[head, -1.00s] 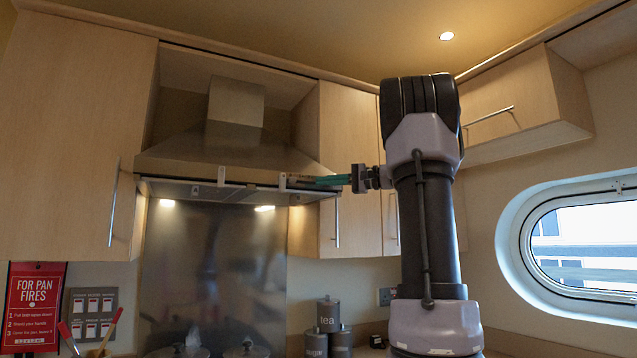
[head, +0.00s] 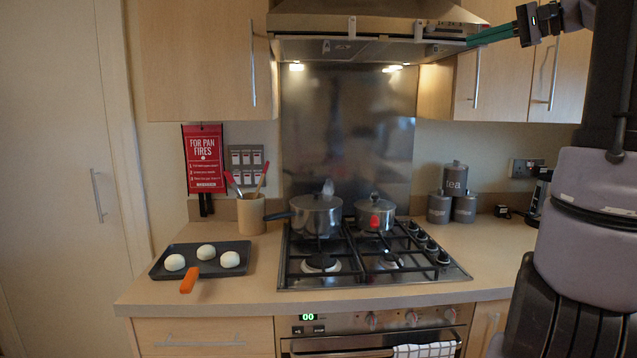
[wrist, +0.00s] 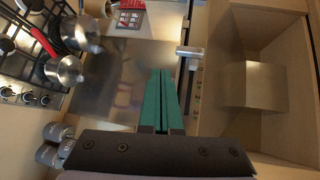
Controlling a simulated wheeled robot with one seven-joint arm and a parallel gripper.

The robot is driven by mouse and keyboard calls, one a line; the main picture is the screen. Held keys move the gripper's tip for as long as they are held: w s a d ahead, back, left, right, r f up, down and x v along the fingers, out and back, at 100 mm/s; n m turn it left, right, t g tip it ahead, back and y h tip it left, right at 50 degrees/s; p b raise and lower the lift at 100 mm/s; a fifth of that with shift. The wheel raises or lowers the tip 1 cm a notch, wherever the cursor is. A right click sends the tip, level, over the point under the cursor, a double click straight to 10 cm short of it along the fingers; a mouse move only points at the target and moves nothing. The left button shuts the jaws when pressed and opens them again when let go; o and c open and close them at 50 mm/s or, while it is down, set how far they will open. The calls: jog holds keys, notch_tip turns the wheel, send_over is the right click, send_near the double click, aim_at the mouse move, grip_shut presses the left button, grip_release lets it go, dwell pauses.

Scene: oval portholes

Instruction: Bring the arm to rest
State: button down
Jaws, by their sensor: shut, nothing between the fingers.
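My gripper (head: 487,36) is at the upper right of the head view, its green fingers pointing left toward the front of the cooker hood (head: 375,42). In the wrist view my gripper (wrist: 162,85) shows its two green fingers side by side, closed together with nothing between them. The hood's front edge with its pale brackets lies just beside the fingertips. I cannot tell whether they touch it. My arm fills the right side of the head view.
Below are the hob (head: 320,264) with two lidded pots, a dark tray (head: 160,266) with three white rounds, a utensil pot (head: 251,215) and grey canisters (head: 439,208). Wall cabinets (head: 522,75) stand close to my gripper. Open air lies above the worktop.

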jog(key=s+a+f+g+h, duration=0.3)
jog(key=s+a+f, duration=0.2)
jog(key=a+f, duration=0.4)
jog(key=s+a+f+n+h, duration=0.2)
jog(key=s+a+f+h, duration=0.1)
jog(key=s+f, duration=0.4)
jog(key=s+a+f+n+h, duration=0.2)
jog(key=s+f+h, duration=0.2)
jog(key=s+f, duration=0.4)
jog(key=shift+a, duration=0.4)
dwell(2.2)
